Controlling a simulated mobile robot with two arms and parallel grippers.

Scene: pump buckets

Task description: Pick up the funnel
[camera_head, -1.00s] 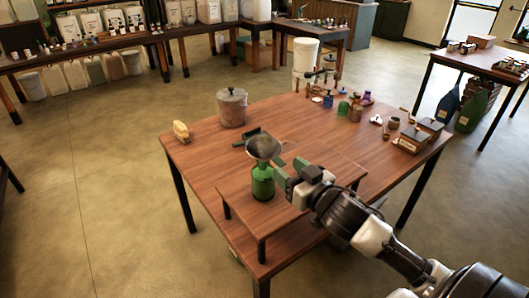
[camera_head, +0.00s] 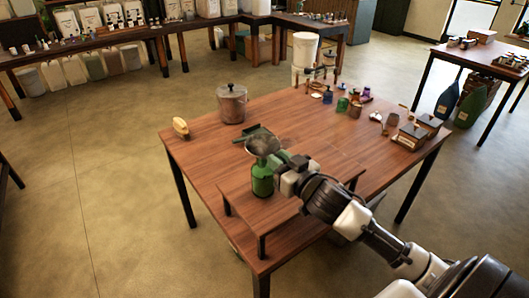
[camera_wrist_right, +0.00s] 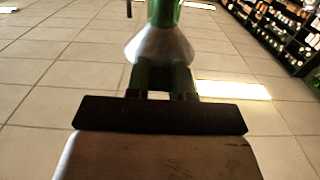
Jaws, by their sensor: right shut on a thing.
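The funnel (camera_head: 262,144) is a grey cone with its wide mouth up, at the top of a green bottle (camera_head: 263,181) on the low wooden riser. In the right wrist view the grey funnel (camera_wrist_right: 158,46) is straight ahead of my fingers, with the green bottle (camera_wrist_right: 163,12) beyond it. My right gripper (camera_head: 277,161) comes in from the right and is shut on the funnel. Its dark green fingers (camera_wrist_right: 165,80) meet the cone's edge in the wrist view. I cannot tell whether the funnel still touches the bottle. My left gripper is not in view.
The riser (camera_head: 237,209) stands at the table's front edge. A dark green tool (camera_head: 252,134) lies behind the funnel. Small jars and boxes (camera_head: 411,136) fill the right. The table's middle is bare.

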